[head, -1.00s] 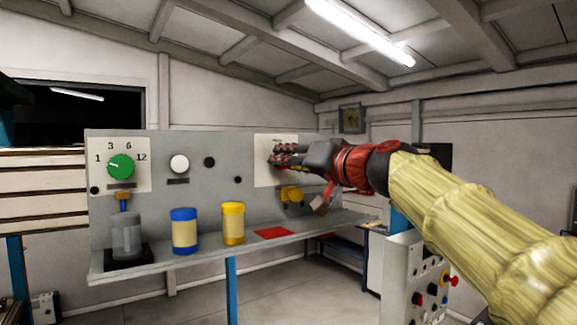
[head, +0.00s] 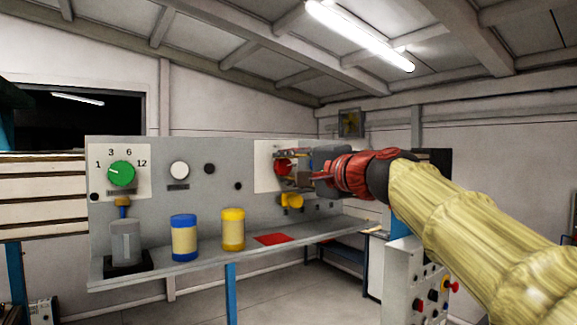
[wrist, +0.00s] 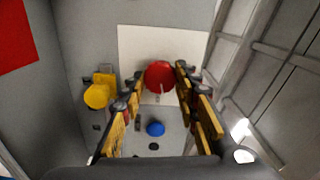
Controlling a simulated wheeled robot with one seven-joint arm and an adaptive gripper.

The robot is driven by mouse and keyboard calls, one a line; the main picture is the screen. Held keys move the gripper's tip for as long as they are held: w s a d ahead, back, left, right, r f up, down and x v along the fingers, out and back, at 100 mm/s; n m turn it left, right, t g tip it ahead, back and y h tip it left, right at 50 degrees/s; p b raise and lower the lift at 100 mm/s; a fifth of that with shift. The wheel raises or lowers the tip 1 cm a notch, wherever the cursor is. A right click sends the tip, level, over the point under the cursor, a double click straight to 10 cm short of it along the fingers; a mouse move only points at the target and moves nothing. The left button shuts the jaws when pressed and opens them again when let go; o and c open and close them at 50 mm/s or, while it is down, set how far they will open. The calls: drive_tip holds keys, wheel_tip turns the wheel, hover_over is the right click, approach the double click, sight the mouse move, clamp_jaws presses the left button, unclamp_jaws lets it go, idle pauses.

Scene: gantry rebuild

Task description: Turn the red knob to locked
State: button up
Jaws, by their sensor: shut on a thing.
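The red knob (head: 283,167) sits on a white plate (head: 262,178) at the right part of the grey panel (head: 218,190). My gripper (head: 291,168) reaches it from the right and is shut on it. In the wrist view the red knob (wrist: 158,73) is between the tips of my two yellow-padded fingers (wrist: 160,86). A pale pointer line shows on its lower part. The lettering around the knob is hidden or too small to read.
A yellow fitting (head: 292,201) sticks out just below the knob. A blue button (wrist: 155,129) shows between my fingers in the wrist view. The shelf (head: 190,265) holds a blue-lidded jar (head: 184,235), a yellow-lidded jar (head: 233,230) and a red patch (head: 271,239). A green dial (head: 121,173) is at left.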

drive_tip(key=shift+m+p, duration=0.4)
drive_tip(key=shift+m, duration=1.1)
drive_tip(key=shift+f, duration=0.1)
drive_tip(key=o, duration=1.2)
drive_tip(key=shift+c, duration=0.2)
drive_tip(key=shift+d, duration=0.15)
drive_tip(key=v, duration=1.1)
drive_tip(key=shift+s+d, duration=0.2)
drive_tip(key=shift+s, duration=0.15)
